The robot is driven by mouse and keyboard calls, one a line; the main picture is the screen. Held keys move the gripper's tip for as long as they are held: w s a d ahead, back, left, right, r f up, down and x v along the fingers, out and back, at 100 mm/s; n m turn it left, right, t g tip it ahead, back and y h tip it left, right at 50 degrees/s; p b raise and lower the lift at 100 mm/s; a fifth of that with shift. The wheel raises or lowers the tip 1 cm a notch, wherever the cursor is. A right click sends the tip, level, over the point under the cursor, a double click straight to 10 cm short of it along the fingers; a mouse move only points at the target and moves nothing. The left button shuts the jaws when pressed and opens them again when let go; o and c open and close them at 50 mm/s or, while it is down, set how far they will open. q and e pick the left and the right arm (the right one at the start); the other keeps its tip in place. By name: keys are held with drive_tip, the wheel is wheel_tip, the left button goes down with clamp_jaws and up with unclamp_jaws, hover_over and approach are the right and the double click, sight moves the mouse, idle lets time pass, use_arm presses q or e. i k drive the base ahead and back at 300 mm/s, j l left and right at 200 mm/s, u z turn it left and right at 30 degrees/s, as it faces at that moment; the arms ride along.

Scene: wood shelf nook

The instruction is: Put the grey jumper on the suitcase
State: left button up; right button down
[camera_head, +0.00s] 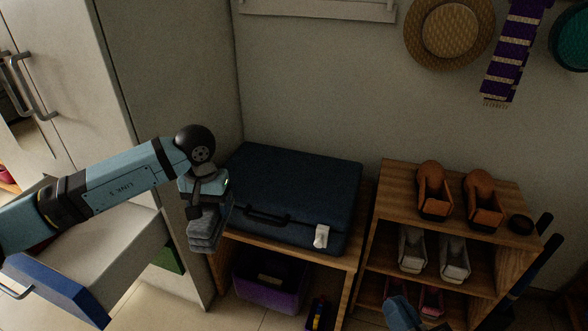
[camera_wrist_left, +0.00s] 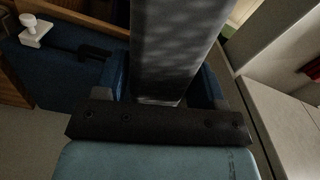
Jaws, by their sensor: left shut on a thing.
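The grey jumper (camera_head: 205,234) is a folded bundle that hangs below my left gripper (camera_head: 207,207). My left gripper is shut on it, and it also fills the middle of the left wrist view (camera_wrist_left: 175,45) between the fingers. The dark blue suitcase (camera_head: 300,182) lies flat on a wooden bench, with its handle towards the front. The gripper and jumper are at the suitcase's left front corner in the head view. I cannot tell whether the jumper touches the bench edge. The suitcase also shows at the left in the wrist view (camera_wrist_left: 50,75).
A white tag (camera_head: 321,237) sits at the suitcase's front right. A purple box (camera_head: 268,287) stands under the bench. A shoe shelf (camera_head: 455,215) is at the right. An open drawer (camera_head: 90,260) is at the left. The suitcase top looks clear.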

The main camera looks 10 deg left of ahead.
sight(258, 173)
drive_tip(key=i+l+u, duration=0.2)
drive_tip(key=i+l, duration=0.75)
